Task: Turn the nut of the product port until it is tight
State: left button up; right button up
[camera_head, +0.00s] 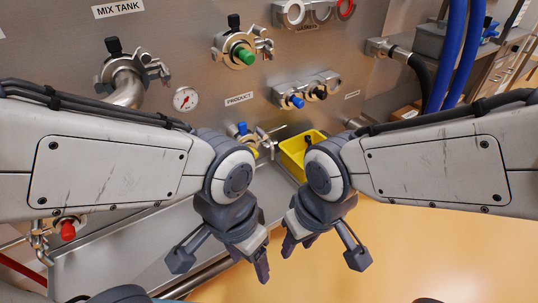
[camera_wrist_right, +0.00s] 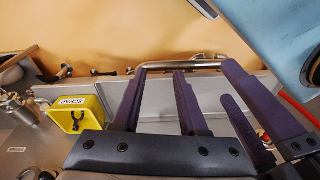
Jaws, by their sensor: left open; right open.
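The product port (camera_head: 247,137) is on the steel panel below the PRODUCT label. It has a blue knob, and a metal clamp with a wing-like nut (camera_head: 278,130) sticks out to its right. My left arm and wrist partly hide its lower part. My left gripper (camera_head: 221,265) is open and empty, in front of and below the port, apart from it. My right gripper (camera_head: 322,252) is open and empty, to the right of and below the port. Its spread dark fingers also show in the right wrist view (camera_wrist_right: 190,90), with nothing between them.
A yellow bin (camera_head: 292,150) hangs right of the port, behind my right wrist; its SCRAP label shows in the right wrist view (camera_wrist_right: 80,118). A steel ledge (camera_head: 120,255) runs below the panel. A gauge (camera_head: 186,99) and other valves sit around.

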jog(key=w+a+f+m+t+y+b, duration=0.1)
jog(key=w+f+m+t+b, duration=0.2)
jog(key=w, duration=0.7)
jog(key=w+a+f+m+t+y+b, duration=0.1)
jog(key=w+a+f+m+t, duration=0.2)
jog(key=w, duration=0.8)
jog(key=m+t+y+b, duration=0.5)
jog(key=m+t+y, duration=0.2)
jog(key=m, duration=0.4)
send_near(273, 145)
jog(key=x, duration=0.2)
jog(key=shift+x, duration=4.25)
jog(key=shift+f, duration=0.1)
grip_shut()
